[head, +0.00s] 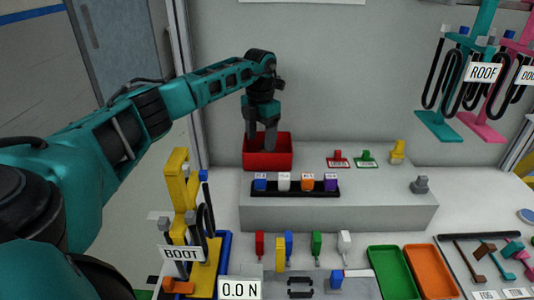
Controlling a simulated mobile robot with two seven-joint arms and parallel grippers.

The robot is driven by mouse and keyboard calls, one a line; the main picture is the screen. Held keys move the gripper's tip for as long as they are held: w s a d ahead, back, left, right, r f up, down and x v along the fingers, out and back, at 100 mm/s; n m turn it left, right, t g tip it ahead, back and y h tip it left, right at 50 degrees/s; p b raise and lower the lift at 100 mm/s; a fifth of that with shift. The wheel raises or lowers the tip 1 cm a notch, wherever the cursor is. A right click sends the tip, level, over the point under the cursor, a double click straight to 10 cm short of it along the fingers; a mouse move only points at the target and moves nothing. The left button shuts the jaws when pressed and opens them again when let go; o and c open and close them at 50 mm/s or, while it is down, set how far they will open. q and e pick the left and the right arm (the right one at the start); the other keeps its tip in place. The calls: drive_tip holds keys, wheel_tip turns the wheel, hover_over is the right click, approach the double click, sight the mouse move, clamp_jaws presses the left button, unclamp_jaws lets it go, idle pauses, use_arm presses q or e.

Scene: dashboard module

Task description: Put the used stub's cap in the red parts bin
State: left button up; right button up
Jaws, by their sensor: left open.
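The red parts bin (283,161) stands on the back left of the raised grey shelf. My left gripper (262,142) points straight down over it, with its two dark fingers apart and their tips at or just inside the rim. I see nothing between the fingers. The inside floor of the bin is hidden, so I cannot tell whether a cap lies in it. I cannot pick out the used stub's cap anywhere in view. My right gripper is not in view.
A dark rack with several coloured blocks (296,188) stands in front of the bin. A yellow part (397,151) and a grey part (420,185) are to the right. A yellow stand (181,190) rises at front left. Green (391,272) and orange (431,272) trays lie at front right.

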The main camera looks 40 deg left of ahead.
use_arm(q)
drive_tip(key=shift+r, duration=0.1)
wheel_tip(320, 180, up, 13)
idle(0.4)
idle(0.4)
